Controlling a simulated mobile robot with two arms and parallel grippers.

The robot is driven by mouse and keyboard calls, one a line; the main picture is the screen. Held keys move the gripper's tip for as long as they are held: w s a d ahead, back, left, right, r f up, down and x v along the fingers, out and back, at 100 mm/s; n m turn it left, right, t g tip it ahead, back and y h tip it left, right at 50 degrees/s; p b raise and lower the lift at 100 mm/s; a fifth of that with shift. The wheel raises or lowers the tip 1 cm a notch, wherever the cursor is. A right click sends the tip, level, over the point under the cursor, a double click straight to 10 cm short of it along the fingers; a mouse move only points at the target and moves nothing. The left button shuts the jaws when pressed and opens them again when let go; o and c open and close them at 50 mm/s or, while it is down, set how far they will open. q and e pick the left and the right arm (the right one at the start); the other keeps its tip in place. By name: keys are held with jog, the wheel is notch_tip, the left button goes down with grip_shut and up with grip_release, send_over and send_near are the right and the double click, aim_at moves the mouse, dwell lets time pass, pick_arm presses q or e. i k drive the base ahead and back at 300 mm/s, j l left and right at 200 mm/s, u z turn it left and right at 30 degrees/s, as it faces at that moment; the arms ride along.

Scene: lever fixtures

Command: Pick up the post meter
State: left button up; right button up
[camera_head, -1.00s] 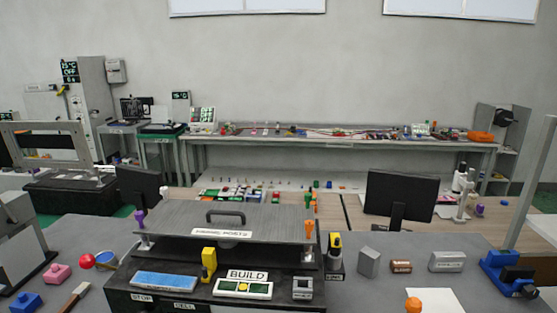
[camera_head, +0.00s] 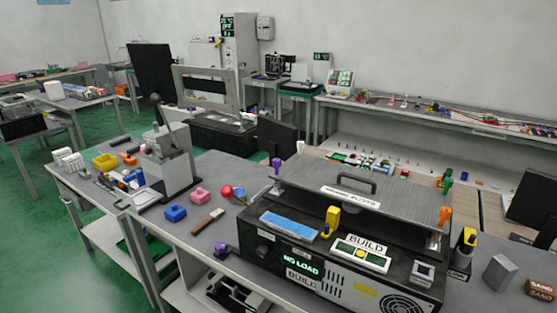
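No object carries a readable post meter label, so I cannot tell which thing it is. A yellow and black upright device (camera_head: 466,240) stands in a dark labelled holder just right of the black machine. Another yellow upright piece (camera_head: 331,222) stands on the front ledge of the black machine (camera_head: 312,270), beside a blue pad (camera_head: 289,224) and a green panel marked BUILD (camera_head: 360,253). The machine's display reads NO LOAD. Neither of my grippers is in view.
A grey lever fixture (camera_head: 172,150) stands on the workbench at left. Pink and blue knobbed blocks (camera_head: 176,213), a red ball (camera_head: 226,191) and a brush (camera_head: 207,222) lie left of the machine. A grey block (camera_head: 500,273) and a brown SAND block (camera_head: 540,290) lie right. Green floor is open at far left.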

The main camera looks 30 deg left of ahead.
aim_at(500, 273)
jog(key=i+l, duration=0.15)
jog(key=l, duration=0.25)
jog(key=i+l+z, duration=0.1)
jog(key=l, duration=0.25)
jog(key=i+l, duration=0.25)
jog(key=l, duration=0.15)
